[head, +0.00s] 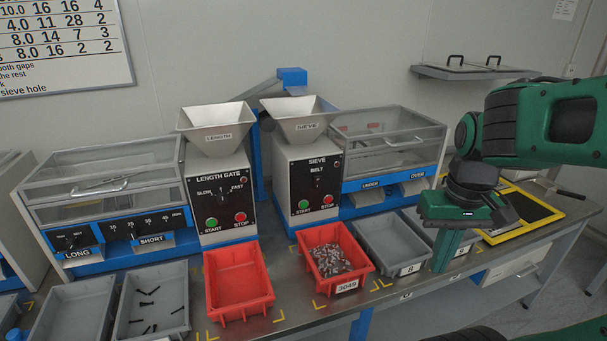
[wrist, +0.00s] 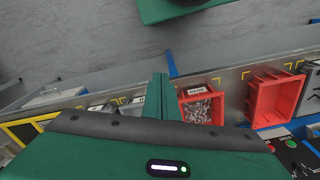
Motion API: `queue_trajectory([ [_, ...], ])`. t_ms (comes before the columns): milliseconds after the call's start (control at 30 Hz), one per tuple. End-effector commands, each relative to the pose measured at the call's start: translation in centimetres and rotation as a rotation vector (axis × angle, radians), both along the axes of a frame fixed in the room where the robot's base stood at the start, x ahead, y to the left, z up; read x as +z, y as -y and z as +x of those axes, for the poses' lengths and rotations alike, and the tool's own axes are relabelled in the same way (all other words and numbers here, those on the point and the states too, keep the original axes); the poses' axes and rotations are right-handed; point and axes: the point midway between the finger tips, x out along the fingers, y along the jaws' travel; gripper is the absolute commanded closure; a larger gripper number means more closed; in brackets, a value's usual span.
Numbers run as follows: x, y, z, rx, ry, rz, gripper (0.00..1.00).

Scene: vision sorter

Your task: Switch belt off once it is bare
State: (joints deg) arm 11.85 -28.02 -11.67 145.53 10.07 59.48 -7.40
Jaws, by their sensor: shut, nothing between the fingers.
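The sieve machine (head: 310,180) stands in the middle of the bench with a black front panel. Its panel carries a BELT switch (head: 317,182), a green START button (head: 303,204) and a red STOP button (head: 328,200). The belt surface cannot be made out clearly, so I cannot tell whether anything lies on it. The clear-lidded sieve housing (head: 392,142) is to the right of the panel. My gripper (head: 446,252) points down over the bench's right part, apart from the panel. In the wrist view my gripper (wrist: 162,98) is shut and empty.
A red crate of small metal parts (head: 325,276), labelled 3049, stands before the sieve; an empty red crate (head: 215,285) is left of it. Grey trays (head: 388,240) stand near my gripper. The length gate (head: 218,195) is left of the sieve. A yellow-edged black mat (head: 530,207) lies right.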

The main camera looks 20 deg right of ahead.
Motion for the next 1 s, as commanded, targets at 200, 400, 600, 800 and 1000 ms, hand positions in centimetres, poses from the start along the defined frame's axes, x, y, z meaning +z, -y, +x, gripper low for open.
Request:
queue_trajectory([
  [200,1.8,0.1,6.5,0.410,0.066,-0.065,1.00],
  [400,3.5,-0.9,13.0,0.827,0.126,-0.144,1.00],
  [600,5.1,-2.9,19.5,1.240,0.177,-0.238,1.00],
  [800,6.5,-5.5,25.3,1.611,0.219,-0.343,1.00],
  [1000,7.3,-7.5,28.6,1.840,0.241,-0.419,1.00],
])
